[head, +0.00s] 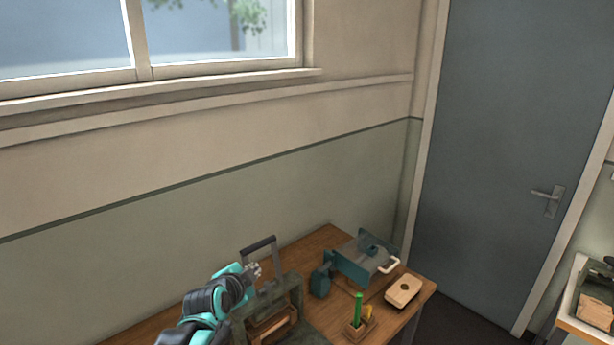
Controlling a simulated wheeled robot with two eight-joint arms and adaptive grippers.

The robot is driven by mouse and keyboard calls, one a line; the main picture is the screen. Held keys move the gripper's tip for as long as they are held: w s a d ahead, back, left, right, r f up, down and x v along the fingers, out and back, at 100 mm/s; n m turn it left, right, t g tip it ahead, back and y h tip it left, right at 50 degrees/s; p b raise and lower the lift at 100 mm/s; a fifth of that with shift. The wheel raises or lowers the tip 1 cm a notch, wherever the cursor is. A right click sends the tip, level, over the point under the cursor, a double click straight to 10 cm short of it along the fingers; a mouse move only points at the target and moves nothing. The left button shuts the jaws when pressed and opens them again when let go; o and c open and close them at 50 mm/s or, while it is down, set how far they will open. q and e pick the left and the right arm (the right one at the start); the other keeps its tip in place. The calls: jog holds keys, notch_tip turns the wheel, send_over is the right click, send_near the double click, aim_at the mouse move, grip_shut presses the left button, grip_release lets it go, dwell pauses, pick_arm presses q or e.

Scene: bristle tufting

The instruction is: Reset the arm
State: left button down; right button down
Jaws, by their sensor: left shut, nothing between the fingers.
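My left arm comes in from the lower left. Its gripper (254,270) is shut and empty, above the wooden workbench (318,242), beside the upright handle of a grey frame-like device (260,246). I cannot tell whether the gripper touches the handle. My right gripper is not in view.
A teal machine (355,268) with a pale handle stands at the bench's back right. A wooden block (403,290) lies near the right edge. A small holder with a green stick (358,308) stands in front. A wall and window lie behind; a grey door (500,150) is at right.

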pick_arm(q)
jog(key=s+f+n+g+b, duration=0.2)
jog(key=s+f+n+b, duration=0.3)
jog(key=s+f, duration=0.5)
jog(key=s+f+n+g+y+b, duration=0.1)
jog(key=s+f+n+g+b, duration=0.2)
jog(key=s+f+n+b, duration=0.3)
jog(key=s+f+n, duration=0.1)
jog(key=s+f, duration=0.4)
jog(key=s, duration=0.6)
jog(key=shift+f, duration=0.2)
jog(key=shift+s+a, duration=0.1)
